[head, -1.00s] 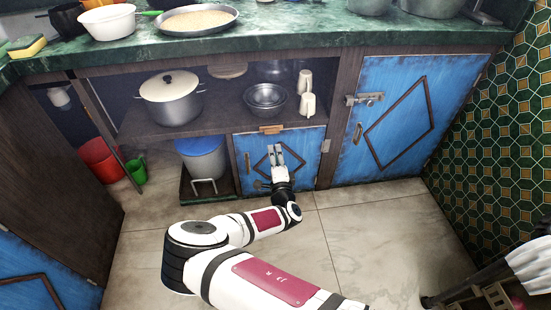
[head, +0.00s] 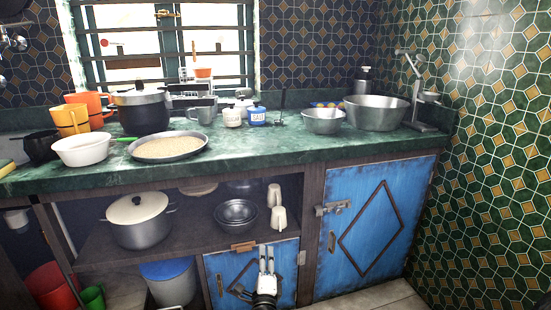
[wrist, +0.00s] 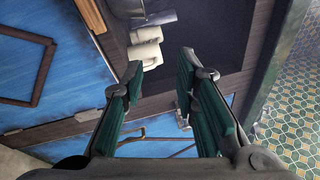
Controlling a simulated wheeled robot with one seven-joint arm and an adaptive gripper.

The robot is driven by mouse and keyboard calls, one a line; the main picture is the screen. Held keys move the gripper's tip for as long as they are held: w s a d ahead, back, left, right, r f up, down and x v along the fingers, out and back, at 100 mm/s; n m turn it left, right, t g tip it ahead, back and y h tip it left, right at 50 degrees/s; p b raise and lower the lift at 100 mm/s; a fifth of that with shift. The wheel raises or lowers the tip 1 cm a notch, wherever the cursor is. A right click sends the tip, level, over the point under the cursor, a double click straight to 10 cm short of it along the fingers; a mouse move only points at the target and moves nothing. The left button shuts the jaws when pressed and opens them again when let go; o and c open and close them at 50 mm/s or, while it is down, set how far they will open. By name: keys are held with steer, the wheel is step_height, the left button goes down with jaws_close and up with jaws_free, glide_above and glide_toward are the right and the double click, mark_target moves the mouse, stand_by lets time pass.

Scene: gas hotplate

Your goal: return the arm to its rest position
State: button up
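My gripper (head: 266,262) is low in front of the small blue cabinet door (head: 229,271), below the open shelf. In the wrist view my gripper (wrist: 160,72) has its two dark green fingers spread apart, with nothing held between them. The arm behind it runs out of the bottom of the head view. The gripper hides part of the small door's diamond trim.
The green counter (head: 270,148) above carries a pan (head: 168,147), pots and bowls. The shelf holds a lidded pot (head: 139,221), bowls (head: 235,215) and white cups (head: 279,218). A larger blue door (head: 335,190) is at right. Blue-lidded bin (head: 170,285) stands lower left.

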steer(key=s+d+r+m+g+h, duration=0.2)
steer(key=d+r+m+g+h, duration=0.1)
steer(key=d+r+m+h, duration=0.7)
steer(key=s+d+r+m+g+h, duration=0.2)
steer(key=d+r+m+g+h, duration=0.25)
steer(key=d+r+m, duration=0.5)
steer(key=s+d+r+m+g, duration=0.3)
steer(key=s+d+m+g, duration=0.35)
steer(key=s+m, duration=0.25)
steer(key=s+d+r+m+g, duration=0.4)
steer(key=s+d+m+g, duration=0.1)
steer(key=s+d+m, duration=0.35)
steer(key=s+a+r+m+g+y, duration=0.25)
steer(key=s+m+y, duration=0.6)
steer(key=s, duration=0.85)
steer(key=s+a+r+m+t+y, duration=0.2)
steer(key=s+a+m+y, duration=0.35)
steer(key=s+a, duration=0.5)
step_height(320, 180, up, 30)
steer(key=s+d+t+p, duration=0.1)
steer(key=t+p, duration=0.3)
steer(key=p, duration=2.4)
steer(key=shift+d+f+m, duration=0.2)
steer(key=shift+d+m, duration=0.2)
steer(key=shift+d, duration=0.1)
